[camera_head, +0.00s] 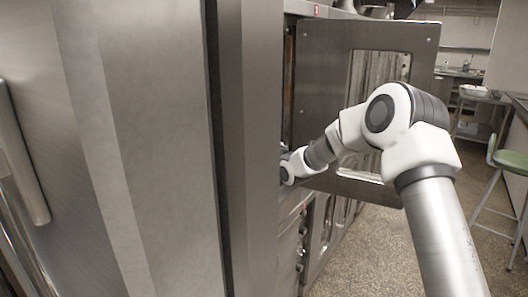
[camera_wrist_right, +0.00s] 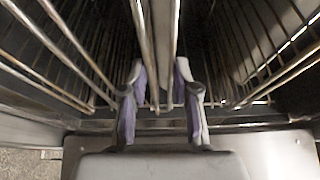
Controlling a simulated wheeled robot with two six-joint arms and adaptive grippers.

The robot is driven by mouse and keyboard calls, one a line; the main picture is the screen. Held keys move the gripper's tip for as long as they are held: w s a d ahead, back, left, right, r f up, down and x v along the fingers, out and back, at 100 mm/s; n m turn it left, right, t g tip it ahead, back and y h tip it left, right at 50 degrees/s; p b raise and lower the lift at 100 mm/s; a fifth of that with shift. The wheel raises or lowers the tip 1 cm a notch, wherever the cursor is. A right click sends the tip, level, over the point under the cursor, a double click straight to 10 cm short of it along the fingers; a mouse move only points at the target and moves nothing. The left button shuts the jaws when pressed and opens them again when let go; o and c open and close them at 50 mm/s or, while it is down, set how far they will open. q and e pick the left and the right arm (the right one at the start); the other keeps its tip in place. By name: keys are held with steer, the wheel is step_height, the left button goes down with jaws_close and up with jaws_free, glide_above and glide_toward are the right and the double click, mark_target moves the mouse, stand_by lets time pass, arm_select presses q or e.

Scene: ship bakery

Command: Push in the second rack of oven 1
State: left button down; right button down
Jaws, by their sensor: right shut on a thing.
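My right gripper (camera_wrist_right: 158,85) is inside an oven in the right wrist view, with its purple-lined fingers on either side of metal bars of a wire rack (camera_wrist_right: 145,45). It is shut on the rack. In the head view my right arm reaches in from the right toward the oven opening, and its gripper is hidden behind a steel panel. The oven door (camera_head: 322,75), with a glass window, stands open beyond the arm. The head view does not show the rack, and how far in it sits cannot be told. My left gripper is not in view.
A large steel cabinet (camera_head: 150,130) with a vertical handle fills the left of the head view, close to the arm. A green stool (camera_head: 508,160) stands at the right edge. The speckled floor (camera_head: 370,250) beside the oven is clear.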

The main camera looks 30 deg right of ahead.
steer(key=shift+w+a, duration=0.1)
steer(key=shift+w, duration=0.25)
steer(key=c, duration=0.9)
jaws_free()
steer(key=shift+o, duration=0.2)
steer(key=shift+a, duration=0.1)
steer(key=shift+s, duration=0.15)
steer(key=s, duration=1.1)
steer(key=shift+s, duration=0.4)
